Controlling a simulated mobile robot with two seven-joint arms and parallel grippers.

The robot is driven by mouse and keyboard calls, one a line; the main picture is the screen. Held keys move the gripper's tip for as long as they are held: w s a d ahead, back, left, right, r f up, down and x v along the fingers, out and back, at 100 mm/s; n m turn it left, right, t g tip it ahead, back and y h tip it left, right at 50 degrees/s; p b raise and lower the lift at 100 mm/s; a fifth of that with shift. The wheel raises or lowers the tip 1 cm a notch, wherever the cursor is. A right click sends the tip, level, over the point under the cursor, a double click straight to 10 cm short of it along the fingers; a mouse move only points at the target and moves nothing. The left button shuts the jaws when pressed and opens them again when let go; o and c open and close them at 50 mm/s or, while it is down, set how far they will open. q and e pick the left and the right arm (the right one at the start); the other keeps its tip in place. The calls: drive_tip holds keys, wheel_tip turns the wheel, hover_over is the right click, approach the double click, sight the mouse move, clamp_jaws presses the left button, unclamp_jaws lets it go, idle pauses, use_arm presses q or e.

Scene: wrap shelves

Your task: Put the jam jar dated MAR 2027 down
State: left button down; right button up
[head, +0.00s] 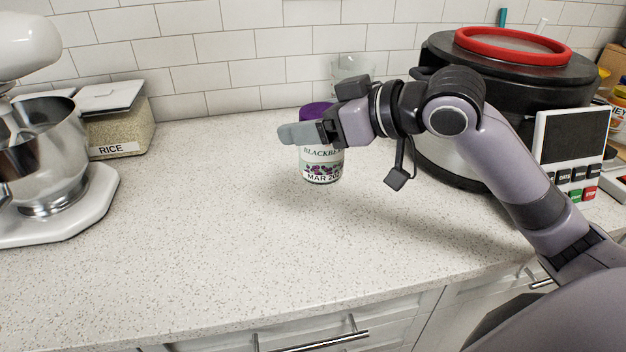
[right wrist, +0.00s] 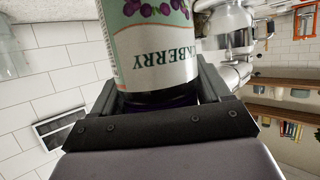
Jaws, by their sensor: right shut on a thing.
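The jam jar (head: 321,170) has a purple lid and a label reading "BLACKBE..." with "MAR 20..." below, the rest of the date being hidden or cut off. It is upright at the middle of the counter, and I cannot tell whether its base touches the surface. My right gripper (head: 308,133) is shut on the jar near its top, coming from the right. In the right wrist view the jar (right wrist: 155,45) shows upside down between the two fingers (right wrist: 165,98). My left gripper is not in view.
A speckled white counter (head: 200,230) is clear in front and left of the jar. A stand mixer (head: 45,130) and a rice container (head: 118,125) stand left. A big pot with a red-rimmed lid (head: 510,45) and a label device (head: 570,145) stand right. A clear glass (head: 352,66) is behind.

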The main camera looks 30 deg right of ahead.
sight(340, 174)
wheel_tip(340, 174, down, 9)
drive_tip(key=shift+f+b, duration=0.2)
drive_tip(key=shift+b, duration=0.55)
drive_tip(key=shift+f, duration=0.1)
drive_tip(key=o, duration=1.5)
drive_tip(key=shift+f, duration=0.1)
drive_tip(key=shift+c, duration=0.2)
drive_tip(key=v, duration=0.9)
drive_tip(key=shift+s+r+b, duration=0.25)
drive_tip(key=shift+b, duration=0.05)
drive_tip(key=shift+p+v, duration=0.75)
drive_tip(key=shift+s+d+r+p, duration=0.1)
drive_tip(key=shift+s+d+p, duration=0.2)
drive_tip(key=shift+s, duration=0.15)
